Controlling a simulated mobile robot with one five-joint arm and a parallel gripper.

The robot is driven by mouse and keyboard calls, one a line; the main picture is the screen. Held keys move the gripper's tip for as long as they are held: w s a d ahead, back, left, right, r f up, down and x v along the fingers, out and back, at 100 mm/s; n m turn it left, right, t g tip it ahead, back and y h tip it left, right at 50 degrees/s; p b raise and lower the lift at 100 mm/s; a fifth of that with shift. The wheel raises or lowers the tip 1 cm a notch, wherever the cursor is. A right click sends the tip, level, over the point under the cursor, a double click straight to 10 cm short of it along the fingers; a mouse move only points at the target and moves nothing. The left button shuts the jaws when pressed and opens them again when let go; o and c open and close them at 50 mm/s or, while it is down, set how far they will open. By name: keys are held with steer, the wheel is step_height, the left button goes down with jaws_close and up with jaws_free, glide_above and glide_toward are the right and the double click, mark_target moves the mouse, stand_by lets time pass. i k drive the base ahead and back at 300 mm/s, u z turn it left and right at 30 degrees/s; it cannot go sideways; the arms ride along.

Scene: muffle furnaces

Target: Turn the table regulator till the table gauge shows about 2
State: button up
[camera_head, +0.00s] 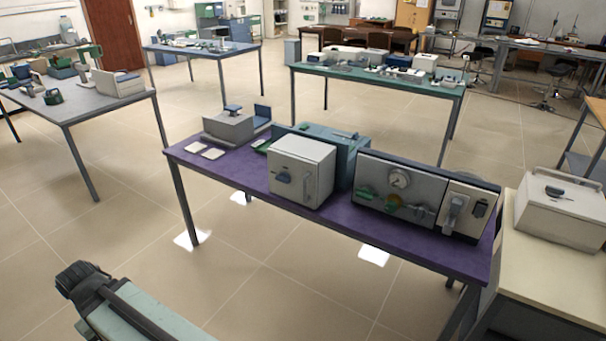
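The gauge (398,179) is a small round white dial on the upper part of a grey panel unit (372,172) at the right of the purple table (240,184). Its needle and numbers are too small to read. Below it are a green fitting (367,192), a yellow-green round knob (392,201) and a grey fitting (420,211); I cannot tell for sure which is the regulator. Part of my arm shows at the lower left, well apart from the table. No gripper fingers can be made out.
A white box furnace (301,171) stands left of the panel, and a grey lever switch (454,211) is at its right end. A cream cabinet (550,257) with a white unit (562,210) adjoins the table's right end. The floor in front (265,285) is clear.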

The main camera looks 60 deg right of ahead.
mark_target(390, 207)
steer(key=z, duration=2.75)
